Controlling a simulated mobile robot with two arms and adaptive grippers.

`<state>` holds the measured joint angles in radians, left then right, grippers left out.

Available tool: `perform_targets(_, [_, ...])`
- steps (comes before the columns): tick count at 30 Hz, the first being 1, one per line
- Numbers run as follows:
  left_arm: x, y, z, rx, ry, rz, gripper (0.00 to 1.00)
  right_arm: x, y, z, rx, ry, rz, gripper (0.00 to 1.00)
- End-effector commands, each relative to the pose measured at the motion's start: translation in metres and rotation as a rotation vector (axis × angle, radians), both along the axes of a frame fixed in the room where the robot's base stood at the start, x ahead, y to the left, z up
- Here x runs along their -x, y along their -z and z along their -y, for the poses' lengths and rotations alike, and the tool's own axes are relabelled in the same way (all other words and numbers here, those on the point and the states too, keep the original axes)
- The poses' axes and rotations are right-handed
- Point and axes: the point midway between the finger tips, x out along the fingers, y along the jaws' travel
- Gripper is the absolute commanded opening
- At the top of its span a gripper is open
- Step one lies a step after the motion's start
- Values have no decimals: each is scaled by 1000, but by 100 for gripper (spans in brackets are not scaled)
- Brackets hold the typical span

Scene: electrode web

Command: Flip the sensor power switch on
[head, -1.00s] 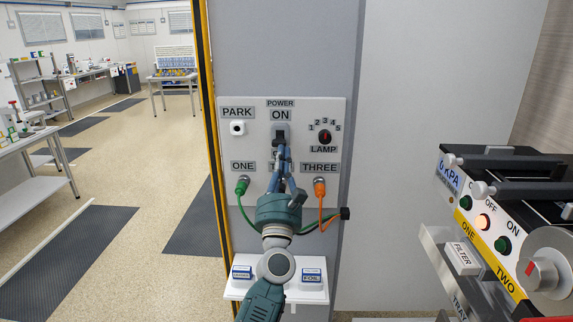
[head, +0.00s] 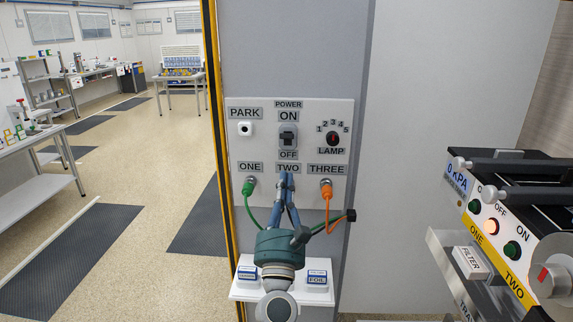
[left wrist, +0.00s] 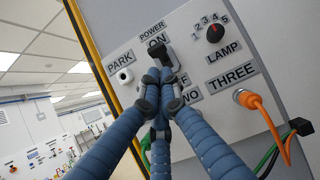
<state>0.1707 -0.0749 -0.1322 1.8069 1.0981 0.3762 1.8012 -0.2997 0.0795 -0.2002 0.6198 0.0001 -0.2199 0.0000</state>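The power switch (head: 288,137) is on the white panel (head: 240,196), between the ON label above and the OFF label below. Its dark lever appears raised at the ON end, though it is small in the head view. In the left wrist view the switch (left wrist: 171,56) shows just beyond my fingertips, partly hidden. My left gripper (head: 287,178) has its fingers drawn together with nothing between them. Its tips are in front of the TWO label, below the switch in the head view, and look apart from the lever. My right gripper is not in view.
A green plug (head: 248,187) and an orange plug (head: 326,188) with cables flank my left gripper. A small shelf (head: 262,291) is below. A machine (head: 512,230) stands at right.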

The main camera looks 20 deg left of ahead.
Motion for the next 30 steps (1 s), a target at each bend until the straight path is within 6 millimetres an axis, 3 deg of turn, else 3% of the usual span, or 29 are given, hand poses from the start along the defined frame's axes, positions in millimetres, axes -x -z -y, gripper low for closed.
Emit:
perform_targets(3, [16,11,4,-2,1,-2,0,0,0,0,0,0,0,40])
perform_targets(9, [29,18,8,0,0,0,0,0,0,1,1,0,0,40])
perform_targets(24, [29,21,9,-8,-2,-5,0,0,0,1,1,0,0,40])
perform_targets(27, [22,42,15,-78,-17,-57,0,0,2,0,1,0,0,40])
perform_targets(29, [16,68,22,-169,-34,-118,0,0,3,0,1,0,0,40])
perform_targets(30, [12,91,28,-248,-45,-169,0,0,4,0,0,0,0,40])
